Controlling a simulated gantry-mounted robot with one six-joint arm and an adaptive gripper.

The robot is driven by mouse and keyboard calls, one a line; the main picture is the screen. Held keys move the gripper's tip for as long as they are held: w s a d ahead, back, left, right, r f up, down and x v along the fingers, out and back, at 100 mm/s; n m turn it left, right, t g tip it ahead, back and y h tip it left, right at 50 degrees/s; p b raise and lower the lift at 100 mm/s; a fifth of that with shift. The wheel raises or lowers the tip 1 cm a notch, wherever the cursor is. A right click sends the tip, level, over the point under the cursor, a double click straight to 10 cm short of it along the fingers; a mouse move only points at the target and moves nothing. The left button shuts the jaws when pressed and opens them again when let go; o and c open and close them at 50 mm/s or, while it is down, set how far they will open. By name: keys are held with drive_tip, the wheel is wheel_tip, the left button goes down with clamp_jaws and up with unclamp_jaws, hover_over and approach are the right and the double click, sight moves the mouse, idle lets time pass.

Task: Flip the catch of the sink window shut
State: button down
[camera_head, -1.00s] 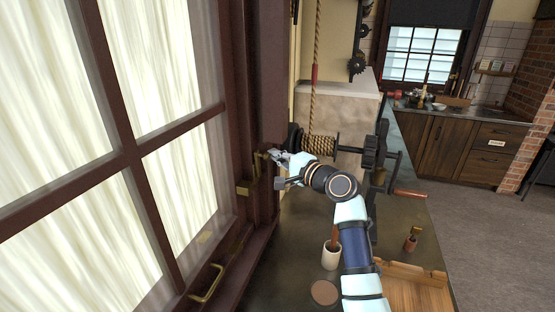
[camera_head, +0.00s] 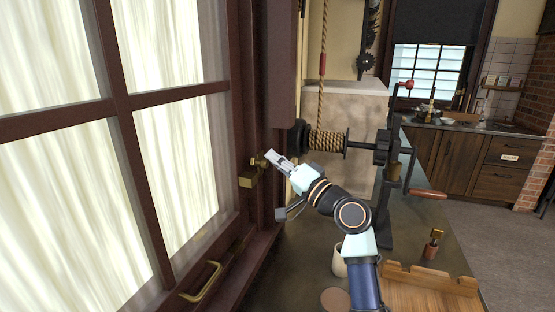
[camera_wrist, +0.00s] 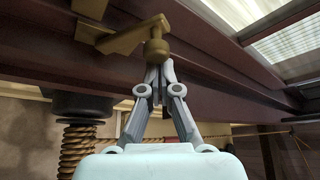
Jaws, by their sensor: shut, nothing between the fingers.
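The sink window (camera_head: 118,100) fills the left of the head view, with pale curtain behind its panes. Its brass catch (camera_head: 252,172) sits at the window's right edge, by the dark frame. In the wrist view the catch's flat lever (camera_wrist: 125,40) slants left from a round knob (camera_wrist: 156,50) towards brass pieces (camera_wrist: 90,8) at the left. I cannot tell whether the lever is seated in them. My gripper (camera_head: 270,157) is shut and empty, its tips beside the catch. In the wrist view the fingertips (camera_wrist: 158,74) are just below the knob, perhaps touching it.
A rope-wound roller (camera_head: 328,141) with a crank handle (camera_head: 428,194) stands just right of my gripper. A brass pull handle (camera_head: 202,282) is low on the window. A cup (camera_head: 339,262), a small brush (camera_head: 432,244) and a wooden board (camera_head: 428,290) are on the counter.

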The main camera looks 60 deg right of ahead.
drive_tip(key=shift+s+a+f, duration=0.1)
drive_tip(key=shift+a+f, duration=0.25)
drive_tip(key=shift+f, duration=0.35)
drive_tip(key=shift+a+f, duration=0.35)
drive_tip(key=shift+f, duration=0.6)
drive_tip(key=shift+r+p, duration=0.3)
drive_tip(key=shift+r, duration=0.05)
wheel_tip(320, 180, up, 3)
drive_tip(key=p, duration=0.3)
approach(267, 167)
drive_tip(key=d, duration=0.1)
drive_tip(key=s+d, duration=0.1)
drive_tip(key=d+r, duration=0.1)
drive_tip(key=d, duration=0.1)
drive_tip(key=shift+s, duration=0.4)
